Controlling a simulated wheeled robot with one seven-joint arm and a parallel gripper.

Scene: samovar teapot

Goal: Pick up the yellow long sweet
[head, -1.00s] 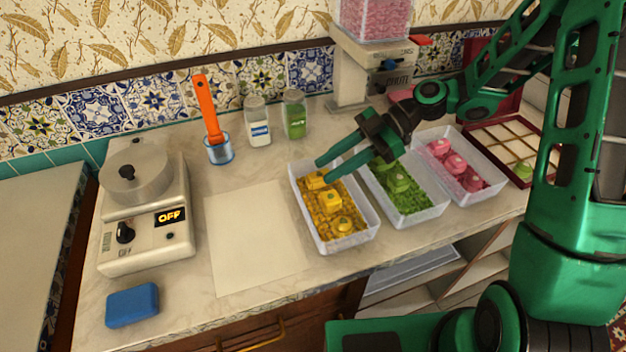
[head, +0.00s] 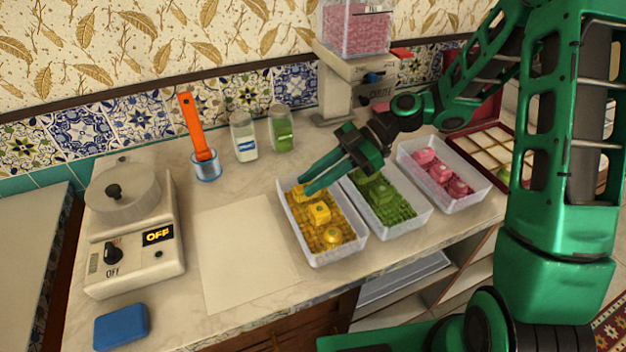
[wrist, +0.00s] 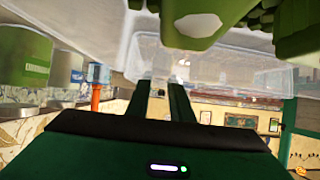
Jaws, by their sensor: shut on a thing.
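The clear tray of yellow sweets (head: 352,248) stands on the counter, with three larger yellow pieces on a bed of yellow bits. The yellow long sweet (head: 298,191) is at the tray's far end, partly covered by my fingers. A square yellow sweet (head: 319,212) and a round yellow sweet (head: 332,236) lie nearer me. My gripper (head: 306,187) reaches in from the right, low at the far end, shut on the yellow long sweet. The wrist view shows my fingers (wrist: 160,95) against clear tray walls; no yellow shows there, so the contact is hidden.
A tray of green sweets (head: 412,225) and one of pink sweets (head: 470,200) stand close on the right. White paper (head: 245,250) lies left. A scale (head: 135,240), a blue sponge (head: 121,326), an orange-handled tool (head: 195,125) and two jars (head: 243,138) stand around it.

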